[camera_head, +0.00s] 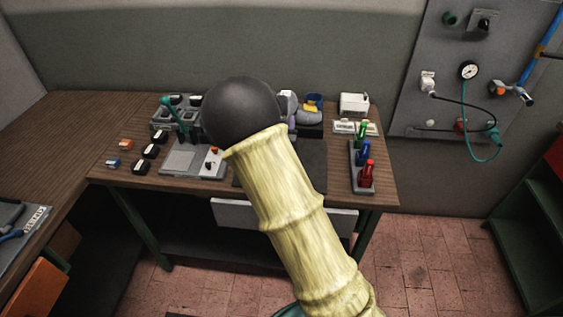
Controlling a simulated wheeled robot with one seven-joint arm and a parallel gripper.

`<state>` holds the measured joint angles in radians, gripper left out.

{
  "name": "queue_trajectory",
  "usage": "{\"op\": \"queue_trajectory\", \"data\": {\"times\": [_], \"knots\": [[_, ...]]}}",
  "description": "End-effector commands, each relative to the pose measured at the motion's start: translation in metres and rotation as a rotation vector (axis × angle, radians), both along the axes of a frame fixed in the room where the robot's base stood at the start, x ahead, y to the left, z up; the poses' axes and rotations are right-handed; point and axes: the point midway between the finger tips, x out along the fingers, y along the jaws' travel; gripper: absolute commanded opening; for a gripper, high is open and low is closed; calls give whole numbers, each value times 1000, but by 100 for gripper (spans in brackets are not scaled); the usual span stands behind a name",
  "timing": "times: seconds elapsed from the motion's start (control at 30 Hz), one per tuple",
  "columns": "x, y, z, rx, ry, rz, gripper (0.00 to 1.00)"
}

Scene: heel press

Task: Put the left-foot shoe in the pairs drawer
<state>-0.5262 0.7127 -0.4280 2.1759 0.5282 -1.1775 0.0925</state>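My arm, in a yellow sleeve with a dark round joint, reaches up over the workbench and covers its middle. My gripper is hidden behind it, so its fingers do not show. A grey-blue shape with a yellow and blue top (312,106) sits at the back of the bench, just right of my arm. I cannot tell whether it is a shoe. No clear left-foot shoe shows. A pale drawer-like front (236,214) hangs under the bench's front edge, partly covered by my arm. I cannot tell whether it is the pairs drawer or whether it is open.
The wooden bench (105,187) carries a grey press-like device (190,160), several small dark-and-white blocks (151,151), a white box (354,103) and a rack of green, blue and red-handled tools (362,166). A gauge panel (450,75) is right. Brick floor (425,265) is clear in front.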

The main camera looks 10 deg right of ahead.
Motion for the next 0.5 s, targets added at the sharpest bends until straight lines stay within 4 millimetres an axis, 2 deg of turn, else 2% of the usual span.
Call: {"op": "queue_trajectory", "data": {"times": [0.17,0.5], "knots": [[1,-2,-17,-4,2,-3,22],[1,-3,-74,-4,1,-4,22]]}}
